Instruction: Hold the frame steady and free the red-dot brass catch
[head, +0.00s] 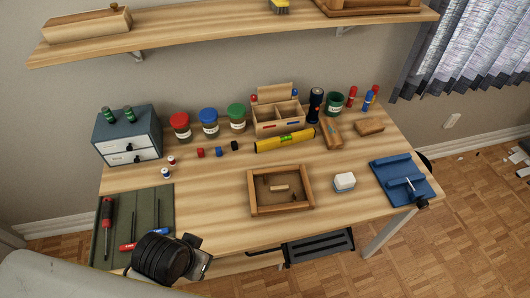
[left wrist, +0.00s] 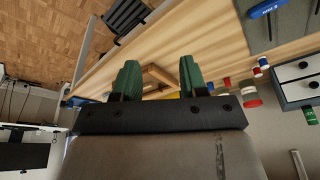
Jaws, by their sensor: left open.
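The wooden frame (head: 252,194) lies flat near the front middle of the desk, with a brown panel inside it. A small pale wooden piece (head: 279,188) sits on the panel. No brass catch or red dot can be made out at this size. My left gripper (head: 201,263) is at the desk's front edge, left of and nearer than the frame, apart from it. In the left wrist view its green fingers (left wrist: 159,75) are spread with nothing held, and part of the frame (left wrist: 157,75) shows beyond and between them. My right gripper is in neither view.
A green mat (head: 150,206) with screwdrivers lies at the left, below a grey drawer box (head: 128,137). A white block (head: 344,182) and a blue board (head: 402,180) are right of the frame. Jars, a wooden caddy (head: 278,118) and a yellow level (head: 284,141) stand behind.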

